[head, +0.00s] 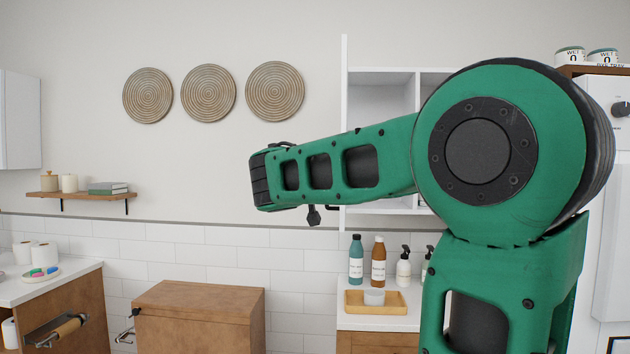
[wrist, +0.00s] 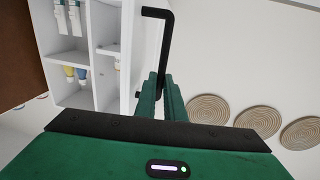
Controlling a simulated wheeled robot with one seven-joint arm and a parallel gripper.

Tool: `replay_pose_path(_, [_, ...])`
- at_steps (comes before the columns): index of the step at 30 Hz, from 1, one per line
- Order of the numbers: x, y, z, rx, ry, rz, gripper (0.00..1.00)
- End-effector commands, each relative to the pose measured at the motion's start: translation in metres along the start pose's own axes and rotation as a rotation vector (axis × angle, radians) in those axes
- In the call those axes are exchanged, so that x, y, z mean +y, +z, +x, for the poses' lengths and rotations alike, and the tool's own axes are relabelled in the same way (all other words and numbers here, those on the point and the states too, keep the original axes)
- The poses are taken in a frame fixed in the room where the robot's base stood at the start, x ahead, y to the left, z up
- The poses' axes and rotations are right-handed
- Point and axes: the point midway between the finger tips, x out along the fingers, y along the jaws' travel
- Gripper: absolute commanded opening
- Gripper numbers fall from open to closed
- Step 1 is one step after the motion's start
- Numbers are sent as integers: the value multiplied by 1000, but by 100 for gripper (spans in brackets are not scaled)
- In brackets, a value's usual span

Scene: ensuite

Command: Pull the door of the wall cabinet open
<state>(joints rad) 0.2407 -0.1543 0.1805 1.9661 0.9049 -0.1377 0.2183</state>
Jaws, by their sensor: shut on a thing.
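The white wall cabinet (head: 383,92) hangs in the middle of the head view, partly behind my arm. Its door (head: 344,65) stands swung out and shows almost edge-on at the cabinet's left side, so shelves show inside. In the wrist view the open cabinet (wrist: 104,75) is at the left, with the white door (wrist: 132,45) beside it. A black bar handle (wrist: 167,40) rises from between the green fingers of my gripper (wrist: 161,84), which is shut on it. My arm hides the fingers in the head view.
Bottles and a wooden tray (head: 352,303) stand on the counter below the cabinet. Three round woven discs (head: 208,94) hang on the wall to the left. A small shelf (head: 80,195) is farther left. The wall between the discs and door is clear.

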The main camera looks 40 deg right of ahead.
Motion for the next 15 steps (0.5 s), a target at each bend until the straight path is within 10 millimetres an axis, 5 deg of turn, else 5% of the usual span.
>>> replay_pose_path(15, [8,-3,7,5,39,2,0])
